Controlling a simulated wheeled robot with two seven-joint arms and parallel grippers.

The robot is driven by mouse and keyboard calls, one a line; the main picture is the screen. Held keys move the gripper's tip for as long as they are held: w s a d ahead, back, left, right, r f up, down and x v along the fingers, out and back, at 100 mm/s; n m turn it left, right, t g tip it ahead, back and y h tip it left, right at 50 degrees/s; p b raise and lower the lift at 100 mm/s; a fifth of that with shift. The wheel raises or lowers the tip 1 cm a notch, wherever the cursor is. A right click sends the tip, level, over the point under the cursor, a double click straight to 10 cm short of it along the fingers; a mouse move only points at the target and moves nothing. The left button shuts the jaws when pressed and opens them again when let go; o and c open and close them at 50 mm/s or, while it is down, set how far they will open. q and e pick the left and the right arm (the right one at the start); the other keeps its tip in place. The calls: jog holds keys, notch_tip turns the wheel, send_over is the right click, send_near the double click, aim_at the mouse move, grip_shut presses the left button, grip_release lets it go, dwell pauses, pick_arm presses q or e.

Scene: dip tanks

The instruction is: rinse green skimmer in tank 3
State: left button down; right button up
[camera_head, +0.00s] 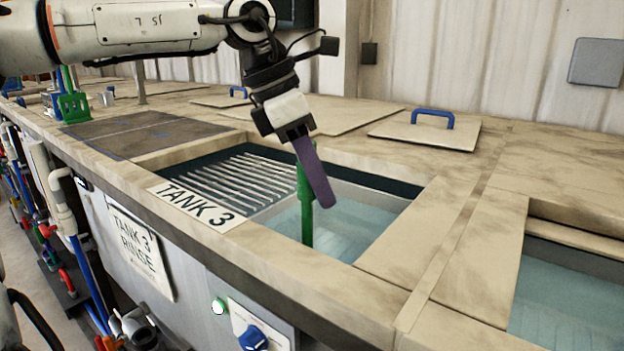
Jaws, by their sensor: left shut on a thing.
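My left gripper (316,182) hangs above tank 3, with a long purple finger pointing down. It is shut on the green skimmer (305,215), whose upright green shaft shows just behind and beside the finger. The shaft's lower end reaches down in front of the pale blue water of tank 3 (345,222). I cannot tell how deep it sits, and no wider skimmer head is visible. The tank has a white "TANK 3" label (197,206) on its near rim. My right gripper is not in view.
A slatted drain rack (243,182) fills the left part of the opening. Another water tank (565,305) lies at the right. A lid with a blue handle (432,121) rests behind. A green object (73,107) stands far left. A blue knob (253,338) is on the front panel.

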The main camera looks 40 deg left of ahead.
pick_arm(q)
jog(key=shift+s+a+r+p, duration=0.1)
jog(key=shift+a+p, duration=0.15)
jog(key=shift+a, duration=0.6)
jog(key=shift+s+a+r+p, duration=0.1)
jog(key=shift+a+p, duration=0.15)
jog(key=shift+a, duration=0.55)
jog(key=shift+d+f, duration=0.15)
jog(key=shift+d, duration=0.25)
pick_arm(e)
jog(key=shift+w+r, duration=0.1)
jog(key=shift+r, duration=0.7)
